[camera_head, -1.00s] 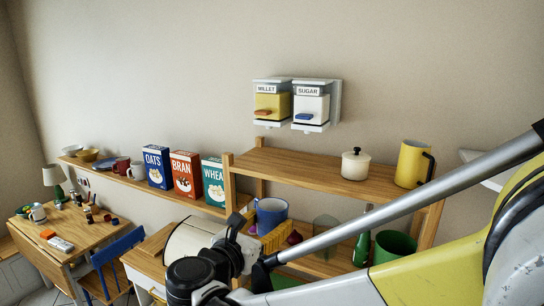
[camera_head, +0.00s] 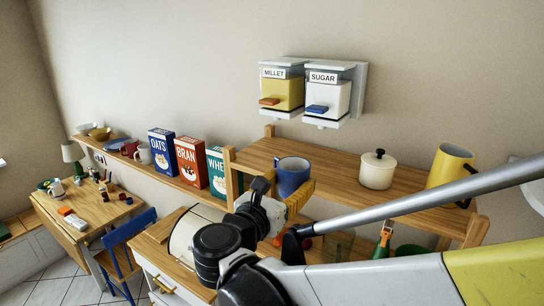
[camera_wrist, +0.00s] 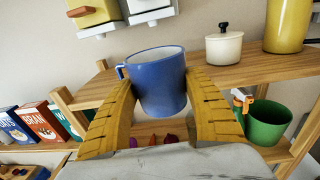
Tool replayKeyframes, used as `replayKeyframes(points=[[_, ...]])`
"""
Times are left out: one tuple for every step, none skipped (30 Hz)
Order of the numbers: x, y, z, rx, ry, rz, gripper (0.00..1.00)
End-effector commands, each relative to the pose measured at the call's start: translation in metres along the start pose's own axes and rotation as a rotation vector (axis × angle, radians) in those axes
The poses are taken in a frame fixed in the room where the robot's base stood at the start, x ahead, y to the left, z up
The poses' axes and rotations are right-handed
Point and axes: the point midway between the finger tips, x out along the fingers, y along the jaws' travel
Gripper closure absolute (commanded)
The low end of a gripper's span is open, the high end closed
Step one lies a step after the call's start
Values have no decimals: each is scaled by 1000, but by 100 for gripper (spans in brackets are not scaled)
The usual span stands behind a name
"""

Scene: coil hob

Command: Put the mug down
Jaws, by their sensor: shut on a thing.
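The blue mug (camera_head: 292,177) is upright at the level of the upper wooden shelf (camera_head: 335,172), near its left end. It also shows in the wrist view (camera_wrist: 158,85), between the two yellow fingers of my gripper (camera_wrist: 158,92). My gripper is shut on the mug's sides, and the handle points left. In the wrist view the mug's lower part overlaps the shelf's front edge. I cannot tell whether its base touches the board. In the head view my gripper (camera_head: 298,197) hides part of the mug's lower side.
A cream lidded pot (camera_head: 377,171) and a yellow jug (camera_head: 450,167) stand to the right on the upper shelf. Bare board lies between mug and pot. Millet (camera_head: 281,91) and sugar (camera_head: 326,96) dispensers hang on the wall above.

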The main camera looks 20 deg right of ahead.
Motion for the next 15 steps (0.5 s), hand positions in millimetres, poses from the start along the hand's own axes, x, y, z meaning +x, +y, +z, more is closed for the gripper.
replayKeyframes(points=[[1, 0, 0, 0, 0, 0, 80], [3, 0, 0, 0, 0, -1, 80], [7, 0, 1, 0, 0, -2, 80], [11, 0, 1, 0, 0, -3, 80], [17, 0, 1, 0, 0, -4, 80], [27, -1, 2, 0, 0, -6, 80], [35, -2, 2, 0, 0, -7, 80], [44, -1, 2, 0, 0, -7, 80], [56, -2, 3, 0, 0, -8, 80], [65, -2, 3, 0, 0, -8, 80], [74, -2, 4, 0, 0, -7, 80], [86, -2, 4, 0, 0, -7, 80], [94, -2, 4, 0, 0, -7, 80], [102, -2, 4, 0, 0, -6, 80], [112, -1, 4, 0, 0, -6, 80]])
